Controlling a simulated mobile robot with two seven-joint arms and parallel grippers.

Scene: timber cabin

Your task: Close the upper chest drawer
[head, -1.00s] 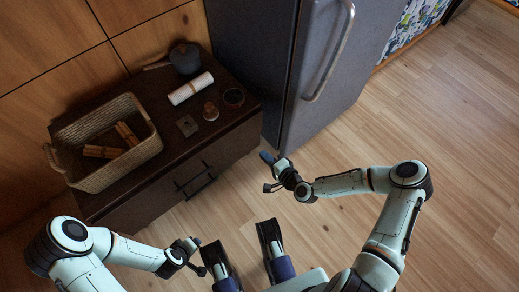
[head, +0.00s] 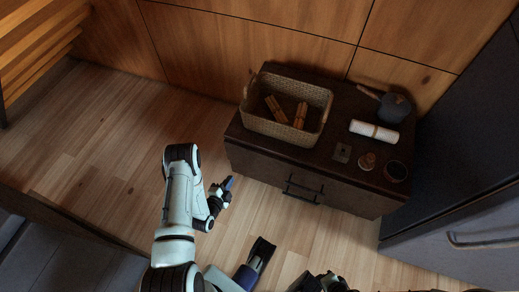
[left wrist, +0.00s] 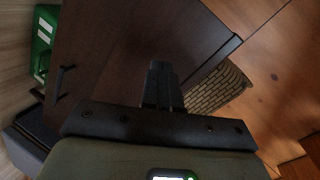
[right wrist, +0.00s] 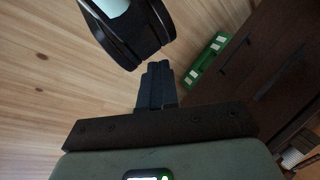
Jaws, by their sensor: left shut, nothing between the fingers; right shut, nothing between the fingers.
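The dark brown chest (head: 330,187) stands against the timber wall with dark bar handles (head: 302,188) on its front. I see no clear gap at the upper drawer, but the steep view does not show for sure whether it is fully in. My left gripper (head: 228,184) is shut and empty, left of the chest front and apart from it. Its fingers (left wrist: 160,82) show in the left wrist view before the chest (left wrist: 110,50). My right gripper (right wrist: 156,82) is shut and empty over the floor, with the chest front (right wrist: 270,70) to its right.
A wicker basket (head: 265,128) with wooden pieces, a rolled white cloth (head: 374,131), a dark pot (head: 394,107) and small items sit on top. A dark fridge (head: 455,205) stands at the right. A green box (right wrist: 208,60) is near the chest. Floor is clear at left.

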